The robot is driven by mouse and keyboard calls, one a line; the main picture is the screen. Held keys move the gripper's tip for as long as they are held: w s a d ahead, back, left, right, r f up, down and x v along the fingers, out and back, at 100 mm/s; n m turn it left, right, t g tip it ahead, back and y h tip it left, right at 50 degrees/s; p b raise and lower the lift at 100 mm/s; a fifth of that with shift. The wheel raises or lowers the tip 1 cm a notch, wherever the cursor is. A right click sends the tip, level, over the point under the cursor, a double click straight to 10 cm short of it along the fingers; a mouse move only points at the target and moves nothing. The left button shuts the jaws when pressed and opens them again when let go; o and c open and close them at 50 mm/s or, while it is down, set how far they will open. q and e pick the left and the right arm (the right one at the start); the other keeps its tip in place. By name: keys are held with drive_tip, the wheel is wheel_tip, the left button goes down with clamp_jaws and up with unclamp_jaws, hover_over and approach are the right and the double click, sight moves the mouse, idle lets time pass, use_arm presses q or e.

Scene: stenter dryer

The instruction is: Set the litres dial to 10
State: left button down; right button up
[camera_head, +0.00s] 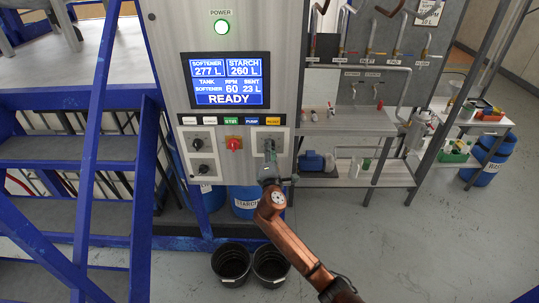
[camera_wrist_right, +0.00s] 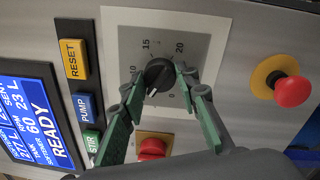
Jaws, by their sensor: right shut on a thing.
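The litres dial is a black round knob (camera_wrist_right: 158,74) on a pale scale plate (camera_wrist_right: 118,36) in the right wrist view. The numbers 0, 10, 15 and 20 show around it. A light mark shows at the knob's lower left edge, on the side between 0 and 10; its exact reading is unclear. My right gripper (camera_wrist_right: 160,78) has its green fingers on either side of the knob, shut on it. In the head view my right gripper (camera_head: 270,151) covers most of the dial on the plate at the panel's lower right. My left gripper is not in view.
The screen (camera_head: 226,80) reads READY, 60 RPM and sent 23 L. A red switch (camera_wrist_right: 151,148) and a red stop button (camera_wrist_right: 291,91) are close to the dial. RESET (camera_wrist_right: 74,59), PUMP and STIR buttons line the left. Black buckets (camera_head: 231,263) stand below the panel.

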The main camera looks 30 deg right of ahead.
drive_tip(key=shift+a+m+g+h+b, duration=0.15)
drive_tip(key=shift+m+h+b, duration=0.15)
drive_tip(key=shift+m+b, duration=2.25)
drive_tip(key=shift+m+g+h+b, duration=0.25)
drive_tip(key=shift+m+b, duration=0.95)
drive_tip(key=shift+m, duration=2.65)
drive_tip(key=o, duration=1.2)
drive_tip(key=shift+w, duration=0.1)
drive_tip(key=shift+c, duration=0.2)
drive_tip(key=v, duration=1.2)
